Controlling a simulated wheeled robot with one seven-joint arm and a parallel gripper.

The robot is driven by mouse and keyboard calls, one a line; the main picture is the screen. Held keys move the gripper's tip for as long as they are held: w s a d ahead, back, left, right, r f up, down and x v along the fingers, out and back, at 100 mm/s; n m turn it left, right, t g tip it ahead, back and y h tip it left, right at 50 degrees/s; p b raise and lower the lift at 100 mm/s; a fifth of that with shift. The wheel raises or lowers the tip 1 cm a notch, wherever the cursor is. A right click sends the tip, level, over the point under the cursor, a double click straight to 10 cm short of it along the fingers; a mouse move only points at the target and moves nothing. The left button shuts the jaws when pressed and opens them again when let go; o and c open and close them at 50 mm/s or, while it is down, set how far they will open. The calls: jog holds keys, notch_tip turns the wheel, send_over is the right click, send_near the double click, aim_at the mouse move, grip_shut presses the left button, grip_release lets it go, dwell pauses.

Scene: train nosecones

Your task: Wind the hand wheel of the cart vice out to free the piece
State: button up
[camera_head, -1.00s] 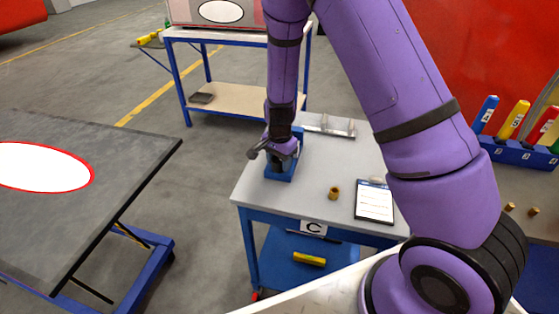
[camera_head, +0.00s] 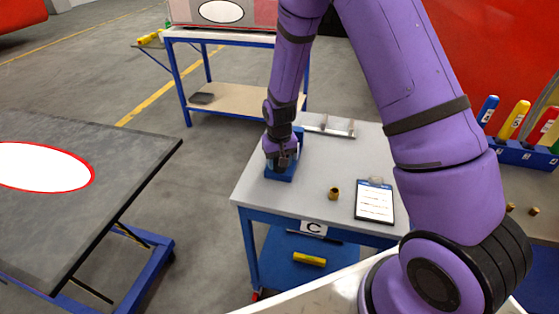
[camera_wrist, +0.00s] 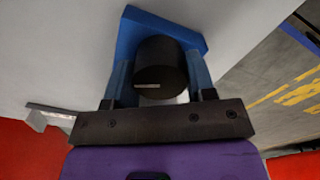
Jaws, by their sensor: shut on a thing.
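The blue cart vice (camera_head: 281,175) stands near the left edge of the grey top of cart C, largely covered by my gripper (camera_head: 283,158). In the wrist view its blue body (camera_wrist: 140,28) lies behind a dark round hand wheel (camera_wrist: 163,62). A small pale mark shows on the wheel's near edge. My gripper (camera_wrist: 160,75) has one finger on each side of the wheel and is shut on it. The piece in the vice cannot be made out behind the wheel and gripper.
On cart C (camera_head: 250,192) are a brass-coloured bushing (camera_head: 334,193), a clipboard (camera_head: 374,201) and a grey metal bracket (camera_head: 330,126) at the back. A yellow item (camera_head: 309,259) lies on the lower shelf. A dark table (camera_head: 110,160) stands to the left, across open floor.

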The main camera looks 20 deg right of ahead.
jog(key=n, duration=0.5)
jog(key=shift+n, duration=0.3)
jog(key=n, duration=0.5)
jog(key=shift+n, duration=0.3)
jog(key=shift+a+r, duration=0.1)
jog(key=shift+w, duration=0.1)
